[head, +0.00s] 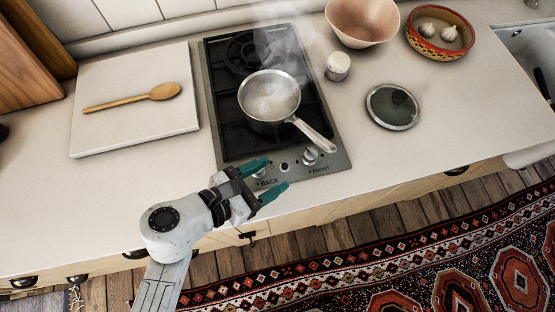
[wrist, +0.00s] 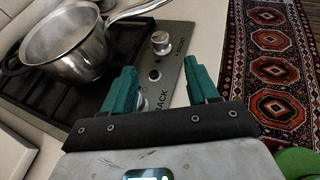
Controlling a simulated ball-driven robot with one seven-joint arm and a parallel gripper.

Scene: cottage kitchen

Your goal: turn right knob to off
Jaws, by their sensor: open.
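The right knob (head: 311,155), marked FRONT, is a silver dial on the cooktop's front panel; it also shows in the wrist view (wrist: 161,42). The left knob (head: 259,172), marked BACK, is partly covered by my gripper. My gripper (head: 277,173) is open with nothing between its green fingers. It is over the front edge of the panel by the left knob, to the left of and apart from the right knob. In the wrist view my gripper's fingers (wrist: 160,66) point toward the panel, with the right knob beyond them. I cannot read the right knob's setting.
A steaming saucepan (head: 268,100) stands on the black cooktop (head: 222,105), its handle reaching toward the right knob. A glass lid (head: 392,107) and a small jar (head: 338,66) lie to the right. A white board (head: 110,130) with a wooden spoon (head: 164,91) is left.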

